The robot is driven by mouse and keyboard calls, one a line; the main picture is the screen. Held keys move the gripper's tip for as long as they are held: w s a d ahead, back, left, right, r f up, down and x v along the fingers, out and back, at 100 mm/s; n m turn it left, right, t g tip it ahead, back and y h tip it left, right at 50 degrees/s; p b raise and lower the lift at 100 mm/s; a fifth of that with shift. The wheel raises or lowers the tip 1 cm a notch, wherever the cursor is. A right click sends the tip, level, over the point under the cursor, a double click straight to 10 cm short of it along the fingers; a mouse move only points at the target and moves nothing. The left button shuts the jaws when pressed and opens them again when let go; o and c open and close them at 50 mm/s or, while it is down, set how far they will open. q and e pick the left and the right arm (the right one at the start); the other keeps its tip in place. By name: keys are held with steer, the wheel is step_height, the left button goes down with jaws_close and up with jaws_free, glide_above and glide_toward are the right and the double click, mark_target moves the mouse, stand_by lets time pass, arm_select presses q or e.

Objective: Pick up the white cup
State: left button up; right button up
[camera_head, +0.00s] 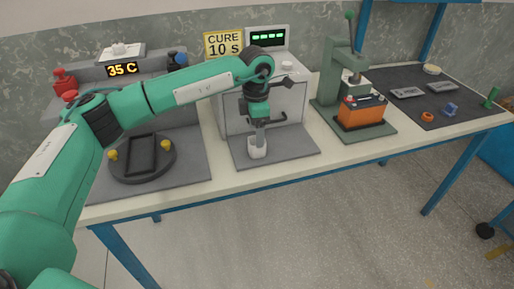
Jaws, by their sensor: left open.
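My right gripper is not in view.
The curing box (292,103) stands close behind the gripper. To the left is a round black fixture (128,170) with yellow knobs. To the right is a green press (330,88) holding an orange battery (361,115). A dark mat (458,107) with small parts lies far right.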

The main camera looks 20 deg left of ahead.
arm_select(q)
steer(key=f, duration=0.5)
steer(key=shift+w+f+p, duration=0.1)
steer(key=shift+w+p, duration=0.1)
steer(key=shift+p, duration=0.1)
steer(key=c, duration=1.1)
